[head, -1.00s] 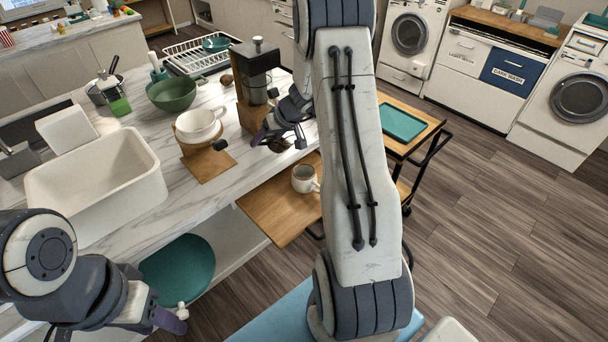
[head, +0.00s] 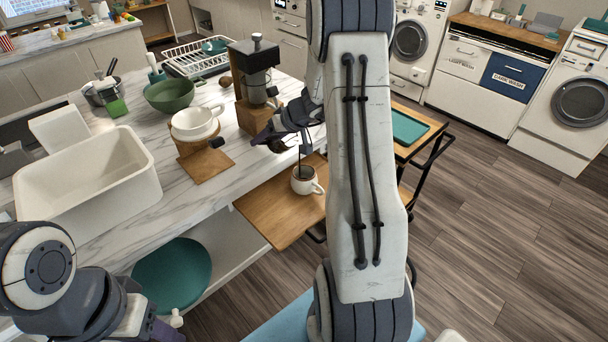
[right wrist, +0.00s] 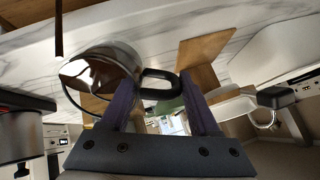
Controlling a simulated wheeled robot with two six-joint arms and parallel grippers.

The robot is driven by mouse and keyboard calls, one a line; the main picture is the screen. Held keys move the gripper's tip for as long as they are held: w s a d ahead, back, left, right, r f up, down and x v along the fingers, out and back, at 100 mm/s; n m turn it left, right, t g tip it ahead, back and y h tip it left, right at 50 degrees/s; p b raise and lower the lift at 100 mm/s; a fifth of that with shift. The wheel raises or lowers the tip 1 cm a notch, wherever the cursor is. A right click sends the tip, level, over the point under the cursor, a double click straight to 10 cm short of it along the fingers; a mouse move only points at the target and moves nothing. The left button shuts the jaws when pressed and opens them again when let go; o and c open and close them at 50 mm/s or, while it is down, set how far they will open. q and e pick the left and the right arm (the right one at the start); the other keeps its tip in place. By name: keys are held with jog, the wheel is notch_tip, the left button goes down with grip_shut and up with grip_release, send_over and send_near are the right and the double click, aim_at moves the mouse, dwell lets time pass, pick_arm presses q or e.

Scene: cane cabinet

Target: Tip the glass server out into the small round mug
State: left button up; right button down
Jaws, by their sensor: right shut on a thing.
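The small round mug (head: 313,187) is cream, stands upright on a wooden board, and has dark liquid inside. My right gripper (head: 277,130) is above and left of it, partly hidden by my right arm. In the right wrist view my right gripper (right wrist: 160,92) is shut on the black handle of the glass server (right wrist: 100,65). The server is tipped. A thin dark stream (head: 299,157) falls into the mug; a dark streak also shows in the right wrist view (right wrist: 58,28). My left gripper (head: 168,333) is at the bottom left, mostly cut off; its jaws are unclear.
The wooden board (head: 270,218) juts out from the marble counter (head: 165,135). A white dripper (head: 195,124) on a wooden stand and a coffee grinder (head: 254,70) are nearby. A white basin (head: 90,200) is left, and a trolley with a teal tray (head: 408,129) is right.

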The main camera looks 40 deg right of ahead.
aim_at(263, 144)
jog(key=shift+s+d+f+t+b, duration=0.15)
jog(key=shift+t+b, duration=0.25)
jog(key=shift+b, duration=0.6)
jog(key=shift+s+d+f+t+y+b, duration=0.1)
jog(key=shift+s+t+y+b, duration=0.2)
jog(key=shift+b, duration=0.45)
jog(key=shift+w+f+t+y+b, duration=0.1)
jog(key=shift+t+b, duration=0.3)
jog(key=shift+b, duration=0.3)
jog(key=shift+s+r+t+y+b, duration=0.3)
jog(key=shift+r+t, duration=0.2)
jog(key=shift+t, duration=0.3)
jog(key=shift+s+d+f+t+y+b, duration=0.2)
jog(key=shift+s+f+t+y+b, duration=0.15)
jog(key=shift+t+b, duration=0.45)
dwell(0.6)
jog(key=shift+s+d+f+t+y+b, duration=0.15)
jog(key=shift+s+f+t+b, duration=0.05)
jog(key=shift+s+t, duration=0.25)
jog(key=shift+s+d+f+t+y+b, duration=0.1)
jog(key=shift+s+d+f+t+b, duration=0.1)
jog(key=shift+s+t, duration=0.2)
dwell(0.5)
